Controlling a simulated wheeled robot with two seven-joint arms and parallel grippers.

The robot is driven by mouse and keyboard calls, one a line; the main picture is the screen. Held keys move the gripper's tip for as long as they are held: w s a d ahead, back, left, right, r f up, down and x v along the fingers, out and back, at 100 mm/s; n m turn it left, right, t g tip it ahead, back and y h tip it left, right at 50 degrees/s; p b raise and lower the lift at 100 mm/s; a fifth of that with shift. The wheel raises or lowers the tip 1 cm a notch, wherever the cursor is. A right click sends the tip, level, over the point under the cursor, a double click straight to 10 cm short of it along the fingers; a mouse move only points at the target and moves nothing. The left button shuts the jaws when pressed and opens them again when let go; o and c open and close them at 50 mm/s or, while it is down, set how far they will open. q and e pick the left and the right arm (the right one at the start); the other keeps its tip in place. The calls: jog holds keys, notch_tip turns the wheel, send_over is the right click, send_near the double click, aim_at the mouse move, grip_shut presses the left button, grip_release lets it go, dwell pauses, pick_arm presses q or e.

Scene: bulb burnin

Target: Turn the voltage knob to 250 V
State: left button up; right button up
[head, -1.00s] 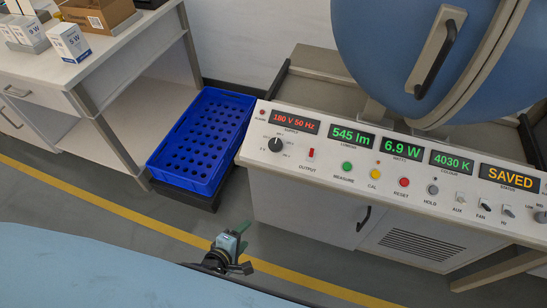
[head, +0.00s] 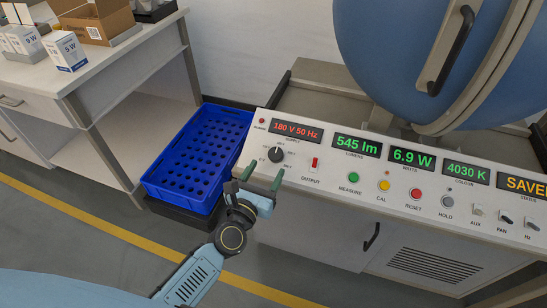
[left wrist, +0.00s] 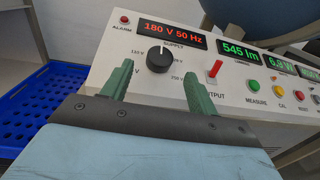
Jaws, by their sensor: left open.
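The voltage knob (head: 276,155) is a round black dial with a white pointer line on the left of the white control panel (head: 330,200). It also shows in the left wrist view (left wrist: 160,58), its pointer up near the top. The red supply display (head: 296,132) above it reads 180 V 50 Hz. My left gripper (head: 262,178) is open and empty, its two green fingers apart, just in front of and below the knob, not around it. In the left wrist view the fingers (left wrist: 158,92) stand left and right below the knob. My right gripper is not in view.
A red output switch (head: 315,163) sits right of the knob, with green, yellow and red buttons further right. A blue perforated crate (head: 200,150) lies left of the panel. A large blue sphere (head: 400,50) rises behind. A table with boxes stands at the left.

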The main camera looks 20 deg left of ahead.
aim_at(273, 157)
pick_arm(q)
jog(key=w, duration=0.4)
jog(key=shift+w+d, duration=0.25)
jog(key=shift+w, duration=0.65)
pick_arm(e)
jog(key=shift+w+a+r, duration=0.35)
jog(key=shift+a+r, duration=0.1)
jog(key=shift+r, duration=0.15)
pick_arm(q)
jog(key=shift+c, duration=0.5)
jog(key=shift+b, duration=0.35)
jog(key=c, duration=0.9)
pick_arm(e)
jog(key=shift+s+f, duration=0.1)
